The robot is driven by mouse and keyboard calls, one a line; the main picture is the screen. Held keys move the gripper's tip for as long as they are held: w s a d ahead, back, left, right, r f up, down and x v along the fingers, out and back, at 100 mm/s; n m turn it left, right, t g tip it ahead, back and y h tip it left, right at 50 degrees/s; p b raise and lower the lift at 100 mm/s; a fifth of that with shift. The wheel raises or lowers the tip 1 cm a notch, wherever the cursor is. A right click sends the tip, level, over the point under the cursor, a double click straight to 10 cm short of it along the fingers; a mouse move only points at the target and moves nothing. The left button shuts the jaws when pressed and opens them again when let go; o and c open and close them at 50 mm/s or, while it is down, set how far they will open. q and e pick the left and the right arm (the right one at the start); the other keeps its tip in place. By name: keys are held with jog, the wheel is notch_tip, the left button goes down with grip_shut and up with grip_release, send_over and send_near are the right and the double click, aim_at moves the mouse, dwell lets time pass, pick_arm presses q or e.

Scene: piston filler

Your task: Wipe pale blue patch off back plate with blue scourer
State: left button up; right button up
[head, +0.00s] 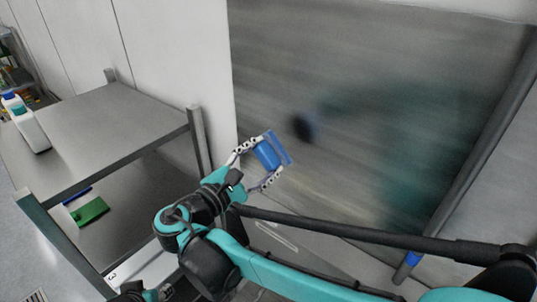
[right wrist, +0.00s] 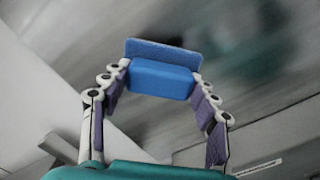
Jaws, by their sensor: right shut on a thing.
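My right gripper (head: 265,160) is shut on the blue scourer (head: 268,154), a blue block with a flat pad on its far side. In the right wrist view, the scourer (right wrist: 160,80) sits between the fingertips of my right gripper (right wrist: 160,85), pad outward. The back plate (head: 330,60) is a large brushed-metal sheet in front of the gripper. The scourer appears apart from it; the exact gap is unclear. Dark and teal blurs on the plate look like reflections of my arm. I cannot make out a pale blue patch.
A steel table (head: 110,118) with a lower shelf stands at left. A dark bar (head: 350,232) crosses low in front of the plate, and a slanted post (head: 470,165) stands at right.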

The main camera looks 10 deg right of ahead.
jog(key=shift+v, duration=1.6)
